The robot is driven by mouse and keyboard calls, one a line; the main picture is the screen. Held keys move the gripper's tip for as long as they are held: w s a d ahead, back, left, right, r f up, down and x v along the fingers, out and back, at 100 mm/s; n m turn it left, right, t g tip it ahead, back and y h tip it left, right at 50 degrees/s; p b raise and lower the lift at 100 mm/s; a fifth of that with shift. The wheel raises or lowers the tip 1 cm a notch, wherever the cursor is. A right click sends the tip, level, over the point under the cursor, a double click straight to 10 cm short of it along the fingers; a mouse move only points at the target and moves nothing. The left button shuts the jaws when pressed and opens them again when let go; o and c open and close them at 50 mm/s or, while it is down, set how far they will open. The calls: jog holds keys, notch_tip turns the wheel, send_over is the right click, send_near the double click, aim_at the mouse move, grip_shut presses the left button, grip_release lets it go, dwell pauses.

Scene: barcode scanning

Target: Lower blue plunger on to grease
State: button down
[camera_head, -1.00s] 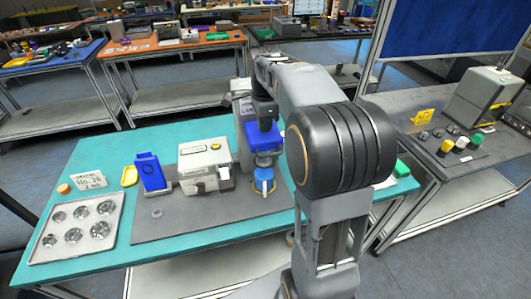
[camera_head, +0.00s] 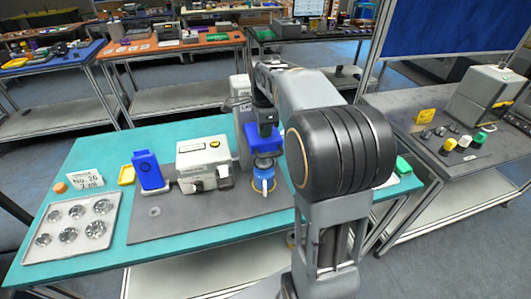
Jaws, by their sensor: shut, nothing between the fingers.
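A blue plunger head (camera_head: 262,137) is upright at the back right of the teal table. Below it is a clear bluish cylinder (camera_head: 263,168), over a white and blue round base (camera_head: 263,187) that seems to be the grease spot; any grease is too small to make out. My gripper (camera_head: 261,118) points down from my dark wrist, right above the blue plunger head. It is shut and holds nothing. Its fingertips are small and partly hidden, so I cannot tell whether they touch the plunger.
A white machine (camera_head: 203,160) stands just left of the plunger, with a blue upright box (camera_head: 148,170) beside it. A metal tray (camera_head: 112,205) with several round parts lies at the left. The grey mat (camera_head: 190,217) in front is mostly clear.

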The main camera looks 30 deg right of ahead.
jog(key=shift+f+b, duration=0.3)
jog(key=shift+f, duration=0.4)
notch_tip(320, 180, up, 9)
jog(key=p, duration=0.8)
jog(key=shift+r, duration=0.1)
jog(key=n, duration=0.2)
jog(key=shift+w+f+n, duration=0.2)
jog(key=shift+f+n, duration=0.05)
jog(key=shift+n, duration=0.05)
jog(key=f+n, duration=0.1)
jog(key=n, duration=0.1)
jog(key=s+f+n, duration=0.2)
jog(key=n, duration=0.1)
jog(key=shift+s+a+f+n+t, duration=0.1)
jog(key=shift+a+n+t, duration=0.2)
jog(key=shift+a, duration=0.1)
jog(key=s+a+f+n+t+b, duration=0.2)
jog(key=s+a+n, duration=0.2)
jog(key=s+n, duration=0.2)
jog(key=s+a+f+n+t+b, duration=0.2)
jog(key=s+a+n, duration=0.2)
jog(key=s, duration=0.4)
jog(key=shift+s+a+n, duration=0.3)
jog(key=shift+a+n, duration=0.1)
jog(key=shift+n, duration=0.5)
